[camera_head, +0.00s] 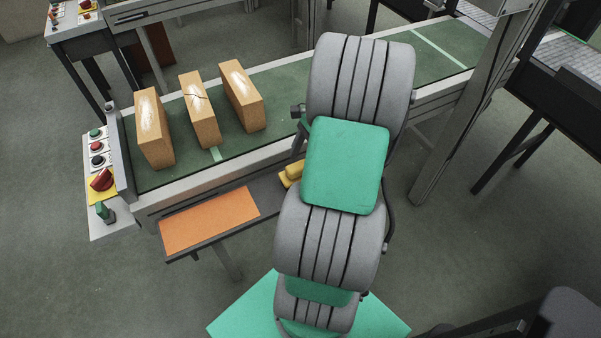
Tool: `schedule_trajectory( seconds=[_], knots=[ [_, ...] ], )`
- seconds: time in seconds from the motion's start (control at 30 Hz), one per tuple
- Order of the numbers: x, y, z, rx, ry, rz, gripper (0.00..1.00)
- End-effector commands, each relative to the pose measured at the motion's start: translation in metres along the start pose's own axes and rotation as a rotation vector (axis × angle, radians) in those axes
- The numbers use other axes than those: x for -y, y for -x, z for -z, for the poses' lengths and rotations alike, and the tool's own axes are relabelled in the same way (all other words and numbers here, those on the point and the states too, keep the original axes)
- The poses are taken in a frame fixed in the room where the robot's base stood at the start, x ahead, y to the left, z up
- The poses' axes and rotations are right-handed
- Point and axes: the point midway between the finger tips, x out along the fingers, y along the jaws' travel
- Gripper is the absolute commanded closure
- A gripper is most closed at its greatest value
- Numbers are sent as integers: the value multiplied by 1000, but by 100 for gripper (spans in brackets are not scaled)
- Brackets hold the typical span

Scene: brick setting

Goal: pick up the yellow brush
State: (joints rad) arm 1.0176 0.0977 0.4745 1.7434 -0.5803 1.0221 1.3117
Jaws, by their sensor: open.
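A small yellow thing (291,174), which looks like the yellow brush, lies on the dark shelf at the front side of the conveyor. It sits just left of my arm, and my arm hides its right part. My arm's grey and green links fill the middle of the view. The fingers of my gripper are hidden behind these links, so I cannot see how far they are from the yellow thing.
Three bricks (200,107) stand on the green conveyor belt (276,87); the middle one is cracked. An orange mat (209,220) lies on the shelf to the left. A control panel (101,170) is at the conveyor's left end. A metal post (465,105) stands right.

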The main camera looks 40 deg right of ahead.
Motion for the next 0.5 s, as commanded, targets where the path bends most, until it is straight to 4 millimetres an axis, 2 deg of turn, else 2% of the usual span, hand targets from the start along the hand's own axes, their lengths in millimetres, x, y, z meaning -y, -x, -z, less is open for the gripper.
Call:
schedule_trajectory(
  seconds=[0.23, 0.5],
  knots=[
    [2, -42, 0, 0, 1, -2, 25],
    [3, -47, 0, -2, 2, 1, 25]
  ],
)
